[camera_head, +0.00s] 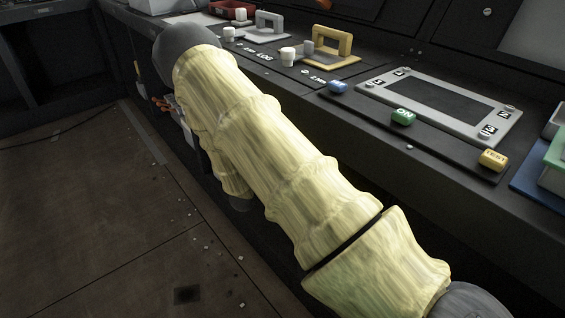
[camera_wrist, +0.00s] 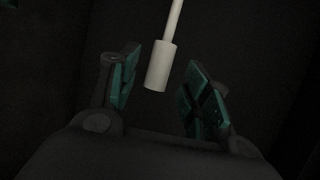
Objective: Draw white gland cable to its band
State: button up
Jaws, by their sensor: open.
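In the wrist view a white cylinder (camera_wrist: 161,66) hangs on a thinner white cable (camera_wrist: 174,20) that runs up out of the picture. My gripper (camera_wrist: 158,88) is open, with its two green-padded fingers on either side of the cylinder. The cylinder sits between and a little beyond the fingertips, and I see a dark gap on both sides, so it does not appear held. A band on the cable cannot be made out. In the head view my sleeved arm covers the middle, and my gripper and the white cable are hidden.
A dark console shelf runs along the right, with a grey framed panel (camera_head: 437,103), a green ON button (camera_head: 403,117), a yellow TEST button (camera_head: 493,160) and a yellow handle (camera_head: 331,44). A red tray (camera_head: 229,10) stands at the back. The brown floor (camera_head: 95,215) at left is mostly open.

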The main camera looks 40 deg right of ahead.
jog(key=v, duration=0.6)
jog(key=shift+s+a, duration=0.15)
jog(key=shift+a, duration=0.2)
jog(key=s+a+f+n+y, duration=0.4)
jog(key=s+a+f+n, duration=0.1)
jog(key=s+f+n, duration=0.25)
jog(key=s+a+f+n+y, duration=0.4)
jog(key=s+a+f+n, duration=0.15)
jog(key=f+n, duration=0.35)
jog(key=s+a+f+n+g+y, duration=0.1)
jog(key=s+a+n+g+y, duration=0.1)
jog(key=s+a+n, duration=0.5)
jog(key=s+a+f+n+g+y+p, duration=0.1)
jog(key=s+a+f+n+g+y, duration=0.15)
jog(key=s, duration=0.75)
jog(key=s+a+f+n+g+y, duration=0.1)
jog(key=s+a+n+g+y, duration=0.15)
jog(key=s+a+n, duration=0.5)
jog(key=s+d+r+m+p, duration=0.1)
jog(key=d+r+p, duration=0.2)
jog(key=r+p, duration=3.4)
jog(key=shift+s+r+t+p, duration=0.15)
jog(key=shift+r+t+p, duration=0.2)
jog(key=shift+t, duration=0.05)
